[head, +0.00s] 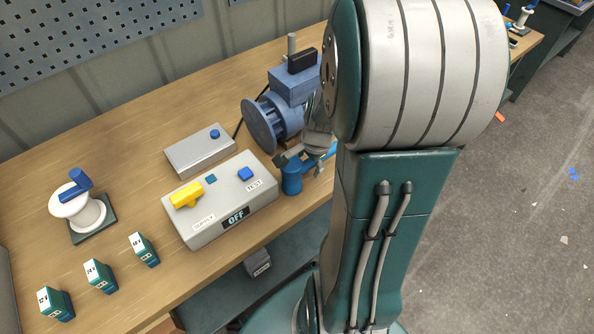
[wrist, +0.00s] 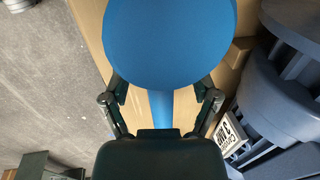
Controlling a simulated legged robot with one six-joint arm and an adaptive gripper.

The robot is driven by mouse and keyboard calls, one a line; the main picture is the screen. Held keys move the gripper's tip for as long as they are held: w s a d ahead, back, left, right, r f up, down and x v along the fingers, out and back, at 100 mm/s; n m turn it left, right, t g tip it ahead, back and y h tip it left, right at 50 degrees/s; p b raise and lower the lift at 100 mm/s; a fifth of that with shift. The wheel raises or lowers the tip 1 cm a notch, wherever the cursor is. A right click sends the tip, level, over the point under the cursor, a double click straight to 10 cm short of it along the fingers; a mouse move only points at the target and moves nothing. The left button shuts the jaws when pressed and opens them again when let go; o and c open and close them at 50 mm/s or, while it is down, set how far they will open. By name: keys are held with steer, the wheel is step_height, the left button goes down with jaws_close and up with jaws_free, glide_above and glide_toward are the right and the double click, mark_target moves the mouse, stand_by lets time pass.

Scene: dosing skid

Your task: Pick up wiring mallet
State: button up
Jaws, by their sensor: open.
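The blue wiring mallet (head: 291,181) is on the wooden bench near its front edge, right of the control box. Its round head also fills the upper middle of the wrist view (wrist: 170,40), close to the camera. Its narrower handle (wrist: 160,105) runs between my fingers. My gripper (head: 302,164) is at the mallet, with one finger on each side of it, and it is open in the wrist view (wrist: 161,92). A gap shows between the handle and each finger. My arm hides part of the mallet in the head view.
A control box (head: 220,200) reading OFF, with a yellow knob, stands close left of the mallet. A blue-grey motor (head: 275,115) stands just behind it. A grey box (head: 200,150), a white valve (head: 80,212) and three small green-and-white blocks (head: 100,275) are farther left.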

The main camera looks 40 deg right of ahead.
steer(key=shift+w+f, duration=0.1)
steer(key=shift+f, duration=0.55)
jaws_close()
steer(key=shift+r, duration=0.15)
